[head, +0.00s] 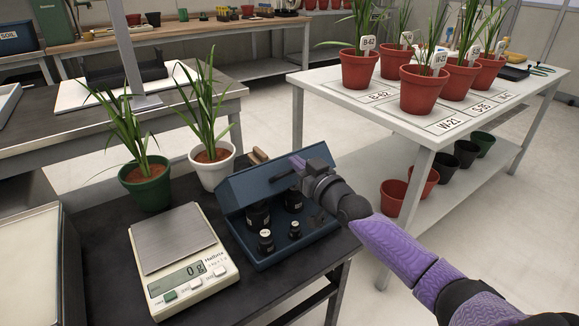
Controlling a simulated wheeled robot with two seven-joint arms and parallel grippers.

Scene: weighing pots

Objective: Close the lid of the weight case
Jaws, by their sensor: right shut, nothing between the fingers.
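The blue weight case (275,255) stands on the dark bench, right of the scale. Its lid (245,188) is raised at the back and leans over the rear of the case. Several black weights (265,240) stand in the case; part of its right side is hidden by my arm. My right gripper (298,163) is shut and empty at the upper right end of the lid. I cannot tell whether it touches the lid. My left gripper is not in view.
The scale (180,250) reads 0 g left of the case. A green pot (146,188) and a white pot (212,170) with plants stand behind. A white table (430,125) with red pots is at the right, across a floor gap.

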